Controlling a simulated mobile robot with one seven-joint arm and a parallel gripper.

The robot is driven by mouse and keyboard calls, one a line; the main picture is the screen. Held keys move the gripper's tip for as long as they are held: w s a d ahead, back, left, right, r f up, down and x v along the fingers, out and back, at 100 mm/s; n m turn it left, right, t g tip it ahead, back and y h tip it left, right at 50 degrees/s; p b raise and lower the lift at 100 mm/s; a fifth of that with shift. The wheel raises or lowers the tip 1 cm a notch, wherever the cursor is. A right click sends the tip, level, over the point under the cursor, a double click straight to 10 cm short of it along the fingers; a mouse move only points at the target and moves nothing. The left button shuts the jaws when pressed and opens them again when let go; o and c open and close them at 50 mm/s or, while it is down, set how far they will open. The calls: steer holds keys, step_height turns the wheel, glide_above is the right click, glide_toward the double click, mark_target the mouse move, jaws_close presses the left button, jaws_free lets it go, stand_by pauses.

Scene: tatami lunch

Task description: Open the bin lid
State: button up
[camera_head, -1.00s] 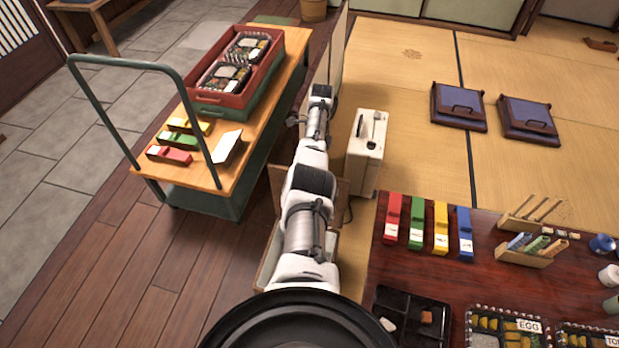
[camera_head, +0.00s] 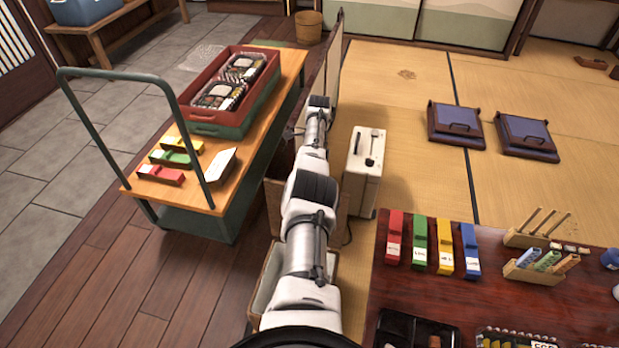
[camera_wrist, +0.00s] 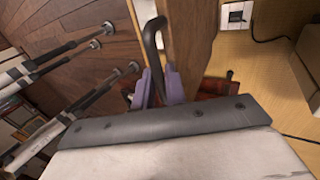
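A wooden box with a pale inside, likely the bin, is below the middle of the head view, partly hidden by my arm; its rim (camera_head: 262,288) shows on the left. A brown panel (camera_head: 334,218), likely its lid, stands upright behind it. In the wrist view a brown wooden panel (camera_wrist: 190,35) is seen nearly edge-on, with a dark curved handle (camera_wrist: 150,35) beside it. My gripper (camera_wrist: 158,78) has purple fingers on both sides of the handle's lower end. I cannot tell whether they grip it. My arm hides the gripper in the head view.
A cart (camera_head: 222,180) with a red crate (camera_head: 190,112) stands left of the arm. A white appliance (camera_head: 362,190) is close on the right. A low dark table (camera_head: 480,295) with colored boxes is at the lower right. Open tatami (camera_head: 400,100) lies beyond.

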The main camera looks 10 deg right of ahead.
steer(key=o, duration=0.4)
steer(key=shift+f, duration=0.1)
steer(key=shift+c, duration=0.2)
steer(key=shift+r, duration=0.2)
step_height(320, 180, up, 20)
steer(key=p, duration=2)
